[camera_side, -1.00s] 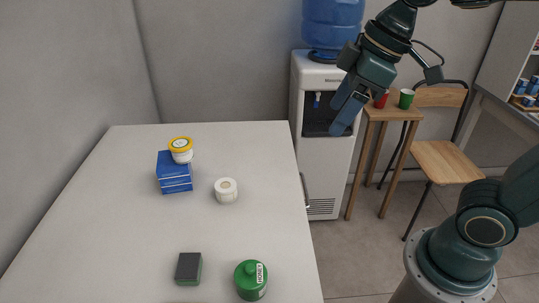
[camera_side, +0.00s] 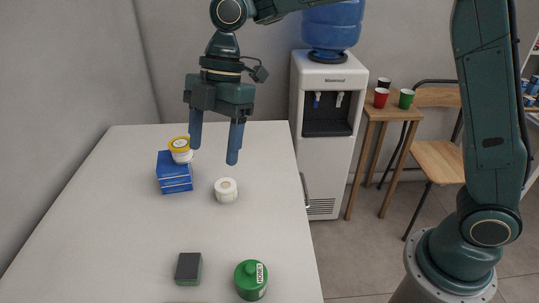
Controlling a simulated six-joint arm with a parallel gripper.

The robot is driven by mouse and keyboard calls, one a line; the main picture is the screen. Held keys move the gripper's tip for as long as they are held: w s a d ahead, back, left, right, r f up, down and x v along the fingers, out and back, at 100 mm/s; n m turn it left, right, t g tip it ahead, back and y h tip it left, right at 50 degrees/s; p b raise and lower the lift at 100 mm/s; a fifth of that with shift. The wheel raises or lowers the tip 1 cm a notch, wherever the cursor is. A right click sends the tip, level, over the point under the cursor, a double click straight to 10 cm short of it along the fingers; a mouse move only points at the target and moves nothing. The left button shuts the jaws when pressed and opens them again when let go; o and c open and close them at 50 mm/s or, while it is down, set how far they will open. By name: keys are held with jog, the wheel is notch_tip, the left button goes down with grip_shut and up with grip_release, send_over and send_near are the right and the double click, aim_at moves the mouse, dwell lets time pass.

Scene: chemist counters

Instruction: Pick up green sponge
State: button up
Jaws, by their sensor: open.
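The green sponge (camera_side: 188,268) lies on the white table near its front, with a dark grey top face and a green edge below. My gripper (camera_side: 214,156) is open and empty, pointing down above the back part of the table. It hangs well above and behind the sponge in the picture, near the blue boxes and the white roll. Nothing covers the sponge.
A green canister (camera_side: 251,280) stands just right of the sponge. Farther back are a blue box stack (camera_side: 174,178) with a yellow-lidded jar (camera_side: 180,150) on top and a white roll (camera_side: 226,190). The table's (camera_side: 90,230) left and middle are clear.

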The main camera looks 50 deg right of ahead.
jog(key=w+a+f+n+g, duration=0.2)
jog(key=w+a+f+n, duration=0.1)
jog(key=a+f+n, duration=0.4)
notch_tip(320, 180, down, 2)
jog(key=shift+a+f+g, duration=0.2)
jog(key=shift+a+g, duration=0.1)
send_over(188, 264)
jog(key=w+d, duration=0.2)
jog(key=shift+a+f, duration=0.15)
jog(key=shift+f, duration=1.85)
jog(key=shift+a+f, duration=0.1)
jog(key=shift+f, duration=1.85)
jog(key=shift+x, duration=2.6)
jog(key=shift+s+d, duration=0.15)
jog(key=shift+d, duration=0.05)
jog(key=c, duration=1)
